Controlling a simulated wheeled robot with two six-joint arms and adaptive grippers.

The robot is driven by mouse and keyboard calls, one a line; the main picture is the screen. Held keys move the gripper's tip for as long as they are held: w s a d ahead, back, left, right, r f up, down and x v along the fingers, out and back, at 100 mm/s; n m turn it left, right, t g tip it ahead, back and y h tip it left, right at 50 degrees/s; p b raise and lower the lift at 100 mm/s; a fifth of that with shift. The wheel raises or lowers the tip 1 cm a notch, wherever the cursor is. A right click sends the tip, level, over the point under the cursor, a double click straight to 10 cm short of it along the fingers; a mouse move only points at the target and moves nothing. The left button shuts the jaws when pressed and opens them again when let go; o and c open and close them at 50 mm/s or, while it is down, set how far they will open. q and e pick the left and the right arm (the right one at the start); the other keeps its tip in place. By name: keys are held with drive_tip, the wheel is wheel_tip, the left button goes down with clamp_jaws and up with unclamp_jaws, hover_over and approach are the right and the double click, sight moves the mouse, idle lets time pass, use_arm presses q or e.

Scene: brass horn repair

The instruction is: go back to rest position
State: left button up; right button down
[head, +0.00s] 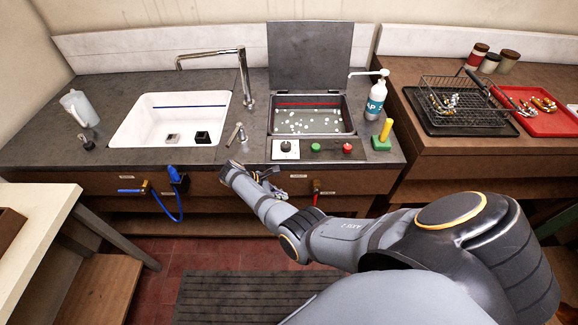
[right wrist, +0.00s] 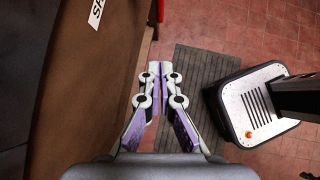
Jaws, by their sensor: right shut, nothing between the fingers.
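My right arm reaches in from the lower right of the head view, and its gripper (head: 262,187) is low in front of the counter's drawer fronts. In the right wrist view the right gripper (right wrist: 160,66) points down over the dark floor mat, with its fingertips together and nothing between them. A brown cabinet front (right wrist: 80,85) is close along the left side of that view. My left gripper shows in neither view.
The counter holds a white sink (head: 125,127), a tank with an open lid (head: 310,60), a soap bottle (head: 376,100) and a tall faucet (head: 243,75). A blue hose (head: 172,215) hangs left of my gripper. A wire basket (head: 465,105) stands at right. A pale table (head: 35,230) is at left.

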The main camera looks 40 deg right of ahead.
drive_tip(key=shift+w+a+r, duration=0.25)
drive_tip(key=shift+a+r, duration=0.1)
drive_tip(key=shift+a, duration=0.1)
drive_tip(key=s+a+f+m+t+y, duration=0.1)
drive_tip(key=s+f+m+y, duration=0.1)
drive_tip(key=s+f, duration=0.75)
drive_tip(key=s+f+m+t+y, duration=0.15)
drive_tip(key=s+f, duration=0.45)
drive_tip(key=f, duration=0.6)
drive_tip(key=s+f+m+y, duration=0.1)
drive_tip(key=s+f+m, duration=0.2)
drive_tip(key=s, duration=0.5)
drive_tip(key=s+d+f+m+t+y, duration=0.1)
drive_tip(key=s+f+m, duration=0.2)
drive_tip(key=s, duration=0.5)
drive_tip(key=s+f+m+y, duration=0.1)
drive_tip(key=s+f+m, duration=0.2)
drive_tip(key=s, duration=0.5)
drive_tip(key=shift+s+d+f+t, duration=0.2)
drive_tip(key=shift+f+t, duration=0.15)
drive_tip(key=shift+f, duration=0.5)
